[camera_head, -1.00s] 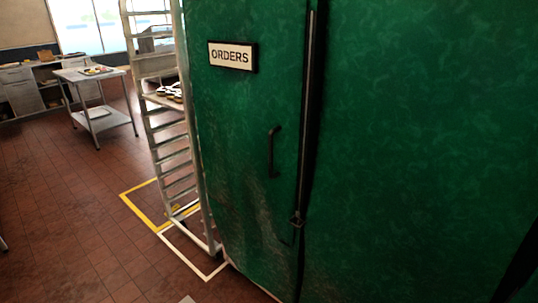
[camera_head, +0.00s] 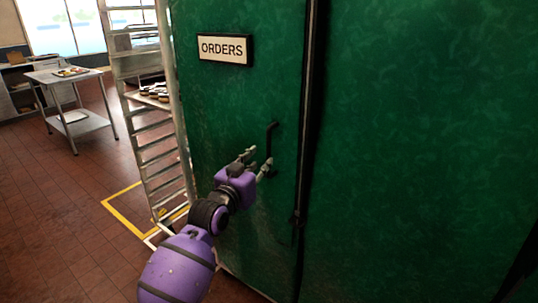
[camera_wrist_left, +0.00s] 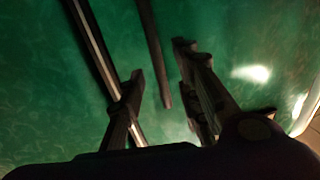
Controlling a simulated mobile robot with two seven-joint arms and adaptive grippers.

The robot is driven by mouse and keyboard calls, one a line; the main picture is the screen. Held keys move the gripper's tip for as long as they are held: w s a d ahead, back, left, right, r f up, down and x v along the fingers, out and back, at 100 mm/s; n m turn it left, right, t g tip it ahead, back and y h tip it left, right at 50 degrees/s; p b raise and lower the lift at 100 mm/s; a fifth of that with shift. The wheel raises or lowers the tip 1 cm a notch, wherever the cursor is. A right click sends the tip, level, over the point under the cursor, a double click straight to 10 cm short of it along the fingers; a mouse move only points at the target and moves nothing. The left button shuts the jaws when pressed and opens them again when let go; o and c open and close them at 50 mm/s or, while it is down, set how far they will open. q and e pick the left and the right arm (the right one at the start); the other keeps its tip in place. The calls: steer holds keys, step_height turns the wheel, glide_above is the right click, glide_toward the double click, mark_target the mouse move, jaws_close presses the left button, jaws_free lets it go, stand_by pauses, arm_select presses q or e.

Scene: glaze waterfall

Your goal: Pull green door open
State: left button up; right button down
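The green door (camera_head: 220,110) bears a white "ORDERS" sign (camera_head: 224,48) and a dark vertical handle (camera_head: 271,140) near its right edge. My left gripper (camera_head: 257,162) is at the handle's lower part, with its fingers open. In the left wrist view the open fingers (camera_wrist_left: 160,88) point at the green surface, and the handle (camera_wrist_left: 154,50) comes down between them. I cannot tell whether a finger touches it. The door looks closed against the dark vertical seam (camera_head: 308,120). My right gripper is not in view.
A tall metal rack (camera_head: 155,140) with trays stands close to the door's left side. Yellow and white floor lines (camera_head: 125,212) mark its foot. A metal table (camera_head: 75,85) stands farther back left. The tiled floor (camera_head: 60,220) at left is clear.

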mark_target(268, 155)
arm_select(q)
steer(key=x, duration=0.6)
steer(key=shift+d, duration=0.15)
steer(key=shift+c, duration=0.4)
jaws_close()
